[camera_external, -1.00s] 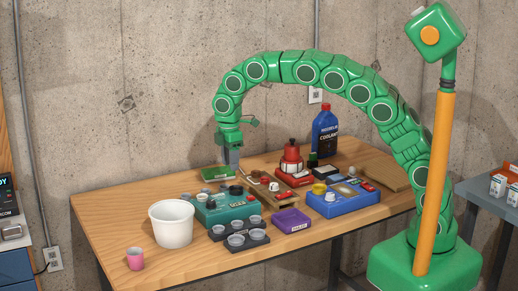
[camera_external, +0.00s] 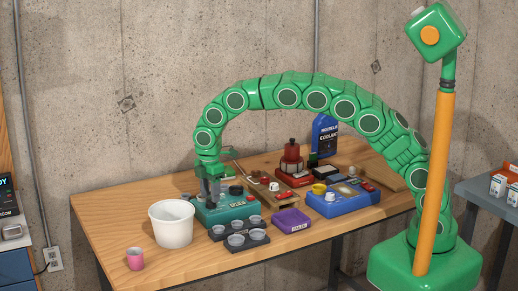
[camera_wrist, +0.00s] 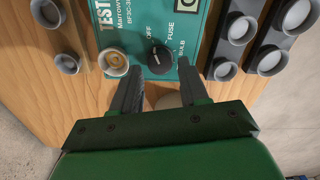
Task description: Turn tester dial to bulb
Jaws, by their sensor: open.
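The teal tester (camera_external: 240,211) sits on the wooden bench. In the wrist view its face (camera_wrist: 135,20) carries the words OFF, FUSE and BULB around a black dial (camera_wrist: 160,58). The dial's pale mark appears to point up toward OFF, though it is small. My gripper (camera_wrist: 159,70) is open, with one dark finger on each side of the dial's lower part. I cannot tell whether the fingers touch the dial. In the external view my gripper (camera_external: 212,204) is over the tester's left part and hides the dial.
A brass-coloured socket (camera_wrist: 116,62) is close to my left finger. A white bucket (camera_external: 171,226) stands left of the tester. A rack of cups (camera_external: 238,238) is in front, a purple box (camera_external: 291,220) to the right, and a blue device (camera_external: 343,198) farther right.

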